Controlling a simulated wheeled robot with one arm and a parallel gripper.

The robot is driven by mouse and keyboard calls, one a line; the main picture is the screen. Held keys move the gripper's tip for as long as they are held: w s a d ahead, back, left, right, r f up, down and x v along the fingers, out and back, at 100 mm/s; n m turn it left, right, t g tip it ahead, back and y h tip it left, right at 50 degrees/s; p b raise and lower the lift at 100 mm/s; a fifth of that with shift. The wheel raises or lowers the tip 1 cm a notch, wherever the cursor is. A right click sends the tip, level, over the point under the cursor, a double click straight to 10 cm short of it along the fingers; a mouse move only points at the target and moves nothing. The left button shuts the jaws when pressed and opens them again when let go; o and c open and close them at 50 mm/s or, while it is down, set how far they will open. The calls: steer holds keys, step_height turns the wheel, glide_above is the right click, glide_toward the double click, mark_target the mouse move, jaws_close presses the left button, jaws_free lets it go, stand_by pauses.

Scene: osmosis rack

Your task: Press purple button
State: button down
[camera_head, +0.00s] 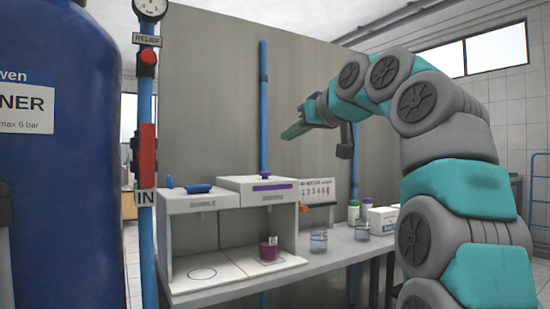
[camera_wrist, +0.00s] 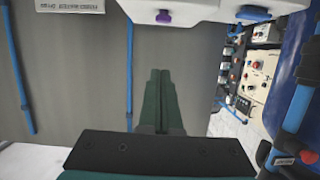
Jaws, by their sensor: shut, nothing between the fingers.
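The purple button (camera_head: 264,174) is a small cap on top of the right-hand grey-white box (camera_head: 230,186), above a purple stripe. In the wrist view the purple button (camera_wrist: 164,17) shows at the top centre. My gripper (camera_head: 292,132) is up and to the right of the button in the head view, apart from it. In the wrist view my gripper (camera_wrist: 160,72) has its two green fingers shut together, with nothing between them. The fingertips point toward the button, with a gap between.
A blue button (camera_head: 198,188) tops the left-hand box. A purple cup (camera_head: 268,249) stands in the right bay. Glass beakers (camera_head: 318,240), small bottles and a white box (camera_head: 383,219) share the bench. A blue tank (camera_head: 62,200) and vertical pipes stand at left.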

steer(key=p, duration=0.2)
glide_above(270, 180)
step_height(270, 180, down, 3)
steer(key=shift+s+r, duration=0.15)
steer(key=shift+r, duration=0.05)
step_height(270, 180, down, 2)
steer(key=shift+f+b, duration=0.15)
steer(key=shift+b, duration=0.9)
steer(key=shift+s+f+b, duration=0.1)
steer(key=shift+f+b, duration=0.85)
